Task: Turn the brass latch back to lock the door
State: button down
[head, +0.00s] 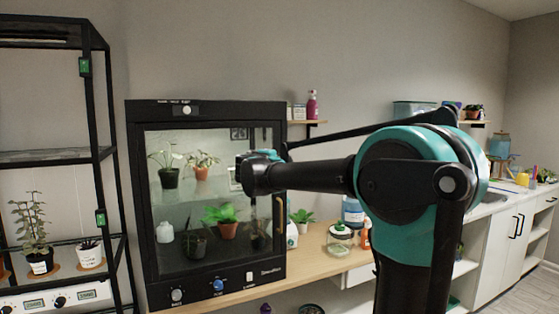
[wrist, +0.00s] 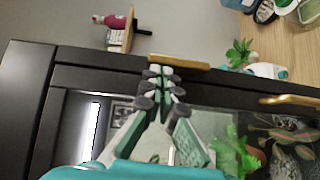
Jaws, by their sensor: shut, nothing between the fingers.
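The brass latch (wrist: 182,62) is a flat bar on the black cabinet edge in the wrist view. It lies lengthwise along that edge. My gripper (wrist: 160,78) is shut and empty, its fingertips at the bar's left end; whether they touch it I cannot tell. In the head view my wrist hides the latch and the fingertips. The black-framed glass door (wrist: 85,78) looks closed. Its brass handle (wrist: 290,100) is at the right of the wrist view and also shows in the head view (head: 279,218).
The plant cabinet (head: 210,107) holds several potted plants behind the glass and stands on a wooden counter (head: 318,262). A black rack (head: 98,130) stands at left. A small shelf with a magenta bottle (head: 312,105) and a lidded jar (head: 340,240) are at right.

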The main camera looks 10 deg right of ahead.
jog(key=shift+d+r+m+g, duration=0.15)
jog(key=shift+r+m+g, duration=0.05)
jog(key=shift+m+g, duration=0.2)
jog(key=m+g+y, duration=0.1)
jog(key=d+r+m+g+y, duration=0.1)
jog(key=d+m+g+y, duration=0.1)
jog(key=shift+w+r+y, duration=0.15)
jog(key=shift+w+y, duration=0.15)
jog(key=shift+w, duration=0.05)
jog(key=m+g+y, duration=0.1)
jog(key=d+m+y, duration=0.1)
jog(key=y, duration=0.1)
jog(key=w+d+m+g+y, duration=0.1)
jog(key=y, duration=0.1)
jog(key=shift+d+m+g, duration=0.2)
jog(key=shift+m+g, duration=0.1)
jog(key=shift+m, duration=0.1)
dwell(0.5)
jog(key=shift+r, duration=0.75)
